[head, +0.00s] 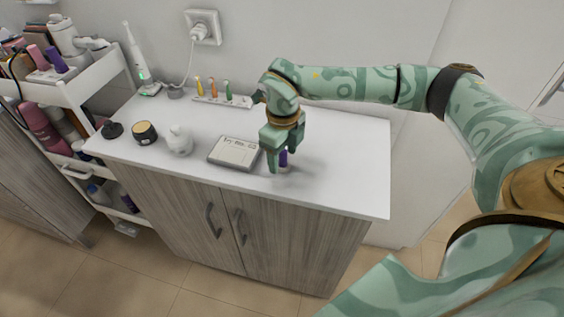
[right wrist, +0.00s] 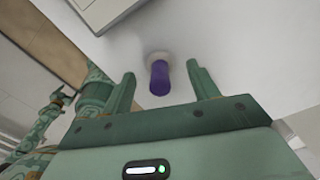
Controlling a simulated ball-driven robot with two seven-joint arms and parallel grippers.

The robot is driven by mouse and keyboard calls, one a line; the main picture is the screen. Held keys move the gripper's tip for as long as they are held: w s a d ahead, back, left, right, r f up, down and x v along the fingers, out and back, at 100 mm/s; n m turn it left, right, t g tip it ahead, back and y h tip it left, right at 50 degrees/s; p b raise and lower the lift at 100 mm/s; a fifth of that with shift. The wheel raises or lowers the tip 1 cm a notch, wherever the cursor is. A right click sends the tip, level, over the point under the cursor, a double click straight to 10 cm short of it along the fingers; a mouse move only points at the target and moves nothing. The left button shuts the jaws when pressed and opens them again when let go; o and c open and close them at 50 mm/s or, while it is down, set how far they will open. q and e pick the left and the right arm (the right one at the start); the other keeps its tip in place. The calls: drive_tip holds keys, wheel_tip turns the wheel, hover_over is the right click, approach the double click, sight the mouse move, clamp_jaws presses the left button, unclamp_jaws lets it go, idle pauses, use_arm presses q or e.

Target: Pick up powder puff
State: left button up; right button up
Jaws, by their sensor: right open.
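A small upright piece with a purple handle and a pale round base, which I take to be the powder puff (right wrist: 159,78), stands on the white cart top. In the head view its purple part (head: 283,158) shows just behind the near finger of my right gripper (head: 284,161). In the right wrist view, my right gripper (right wrist: 161,73) is open. The purple handle lies between its two fingers, with a gap on both sides. In the head view the base is mostly hidden by the finger.
A grey flat case (head: 234,152) lies just left of my right gripper. Further left are a white round jar (head: 180,140), a black-and-gold jar (head: 144,132) and a dark lid (head: 113,130). A brush holder (head: 222,100) stands behind. The top's right side is clear.

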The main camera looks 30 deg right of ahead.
drive_tip(key=shift+f, duration=0.75)
drive_tip(key=shift+r, duration=0.1)
drive_tip(key=c, duration=1.1)
